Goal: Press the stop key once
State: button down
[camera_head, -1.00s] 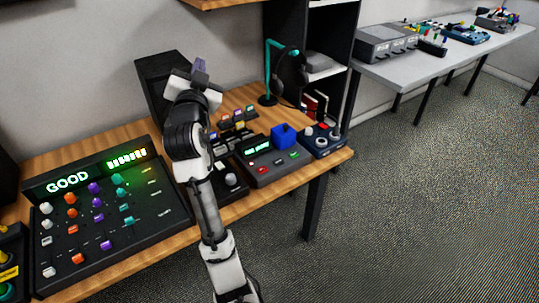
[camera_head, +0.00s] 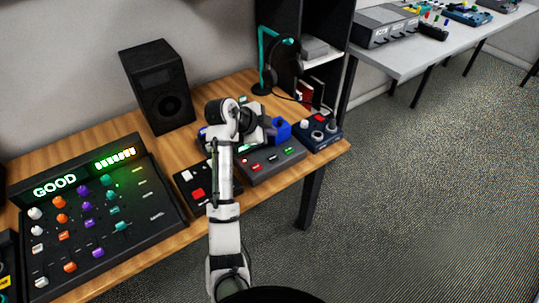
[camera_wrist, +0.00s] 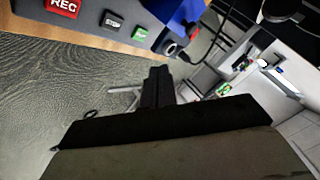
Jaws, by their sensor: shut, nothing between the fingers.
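The stop key (camera_wrist: 112,21) is a dark grey key in the upper left of the wrist view, between the red REC key (camera_wrist: 63,5) and a green key (camera_wrist: 139,34). These keys sit on the front of a grey recorder (camera_head: 285,164), which also shows in the head view. My gripper (camera_wrist: 158,76) is shut and empty in the wrist view. Its fingertips appear below and right of the stop key, apart from it. In the head view my wrist covers the recorder's back left part, and the fingertips are hidden.
A blue block (camera_head: 282,129) stands at the recorder's back. A knob box (camera_head: 320,134) is to its right, and a dark panel with a red button (camera_head: 197,193) to its left. A speaker (camera_head: 160,88) and headphone stand (camera_head: 262,62) are behind. The table's front edge is close.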

aim_at(270, 160)
jog(key=shift+f, duration=0.15)
notch_tip(270, 160, down, 8)
jog(key=b, duration=0.5)
jog(key=shift+f+b, duration=0.25)
jog(key=shift+b, duration=0.05)
dwell(1.8)
jog(key=shift+f+b, duration=0.4)
jog(key=shift+f+b, duration=0.3)
jog(key=shift+f, duration=0.1)
dwell(0.5)
jog(key=shift+r, duration=0.15)
jog(key=shift+r+p, duration=0.45)
jog(key=shift+r, duration=0.2)
jog(key=shift+r+p, duration=1.5)
jog(key=shift+r, duration=1.05)
